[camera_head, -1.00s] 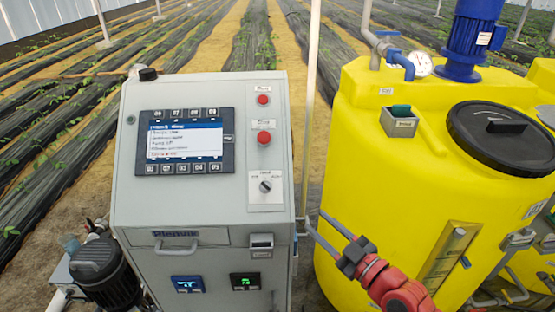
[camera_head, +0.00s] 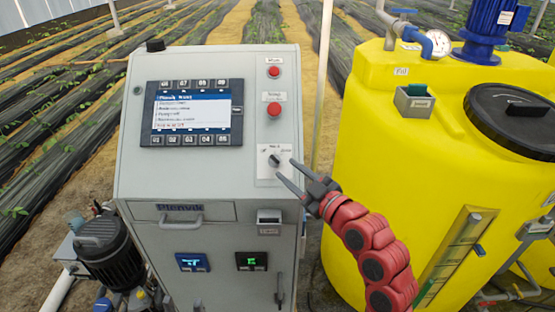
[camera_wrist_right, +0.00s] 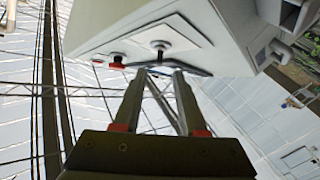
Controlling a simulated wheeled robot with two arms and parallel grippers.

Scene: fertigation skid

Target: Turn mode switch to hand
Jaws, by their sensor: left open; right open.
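The mode switch (camera_head: 274,161) is a small dark knob on a white plate at the lower right of the grey cabinet's front panel. It also shows in the right wrist view (camera_wrist_right: 158,46), ahead of the fingers. My right gripper (camera_head: 285,172) on its red arm is open and empty, with its fingertips just right of and below the knob. The right wrist view shows the two fingers (camera_wrist_right: 159,74) spread apart, short of the knob or close to it; contact cannot be told. My left gripper is not in view.
The grey cabinet (camera_head: 135,185) carries a display (camera_head: 195,112) and two red buttons (camera_head: 273,110) above the switch. A drawer handle (camera_head: 181,222) and a small holder (camera_head: 269,217) sit below. A yellow tank (camera_head: 400,150) stands close on the right. A black pump (camera_head: 105,250) stands at lower left.

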